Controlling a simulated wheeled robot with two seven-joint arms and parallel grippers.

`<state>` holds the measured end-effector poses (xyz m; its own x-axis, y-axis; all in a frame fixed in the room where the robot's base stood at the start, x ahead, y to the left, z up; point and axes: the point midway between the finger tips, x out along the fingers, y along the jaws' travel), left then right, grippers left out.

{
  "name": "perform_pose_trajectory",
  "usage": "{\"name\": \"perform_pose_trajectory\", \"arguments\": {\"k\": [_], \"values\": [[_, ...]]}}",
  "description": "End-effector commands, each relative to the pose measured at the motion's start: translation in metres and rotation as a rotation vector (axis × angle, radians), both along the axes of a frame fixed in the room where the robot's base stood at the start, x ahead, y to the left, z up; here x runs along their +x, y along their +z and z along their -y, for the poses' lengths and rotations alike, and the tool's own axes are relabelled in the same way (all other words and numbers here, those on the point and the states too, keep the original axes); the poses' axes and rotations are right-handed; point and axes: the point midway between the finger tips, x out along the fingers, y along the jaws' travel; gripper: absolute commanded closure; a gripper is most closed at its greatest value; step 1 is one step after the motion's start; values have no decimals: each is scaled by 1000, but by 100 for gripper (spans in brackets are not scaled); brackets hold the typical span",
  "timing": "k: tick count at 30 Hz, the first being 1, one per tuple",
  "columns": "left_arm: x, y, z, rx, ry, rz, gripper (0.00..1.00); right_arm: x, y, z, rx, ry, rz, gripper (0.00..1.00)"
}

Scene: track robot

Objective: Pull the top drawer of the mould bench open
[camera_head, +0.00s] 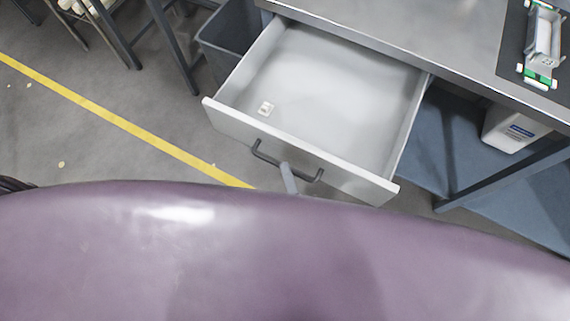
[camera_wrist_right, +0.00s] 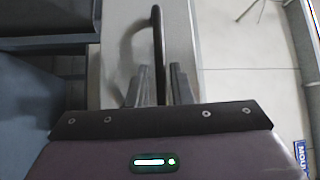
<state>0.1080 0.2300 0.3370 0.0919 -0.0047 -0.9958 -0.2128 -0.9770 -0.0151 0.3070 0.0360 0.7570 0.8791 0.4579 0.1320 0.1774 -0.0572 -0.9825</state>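The top drawer (camera_head: 330,75) of the mould bench (camera_head: 400,28) stands pulled well out, its pale inside in full view in the head view. Its dark bar handle (camera_head: 268,156) is on the light front panel (camera_head: 235,122); it also shows upright in the right wrist view (camera_wrist_right: 156,25). My right gripper (camera_head: 288,178) is at the handle. In the right wrist view, its two fingers (camera_wrist_right: 158,82) stand on either side of the bar, with narrow gaps visible. My left gripper is not in view.
A small white piece (camera_head: 265,108) lies in the drawer. A dark bin (camera_head: 235,45) stands left of it. A white container (camera_head: 512,130) sits under the bench at right. A grey-green device (camera_head: 543,45) is on the benchtop. A yellow line (camera_head: 120,120) crosses open floor.

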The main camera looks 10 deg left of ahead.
Motion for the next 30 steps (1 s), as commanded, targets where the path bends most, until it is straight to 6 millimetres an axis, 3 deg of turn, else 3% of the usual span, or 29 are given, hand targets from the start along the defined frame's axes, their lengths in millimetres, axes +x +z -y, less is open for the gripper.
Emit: {"name": "perform_pose_trajectory", "arguments": {"k": [6, 10, 30], "values": [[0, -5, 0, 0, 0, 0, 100, -35, -7, 17, -1, 3, -4, 80], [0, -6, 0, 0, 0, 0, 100, -46, -8, 23, 0, 3, -2, 80], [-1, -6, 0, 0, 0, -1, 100, -49, -9, 25, -4, 2, -2, 80]]}}
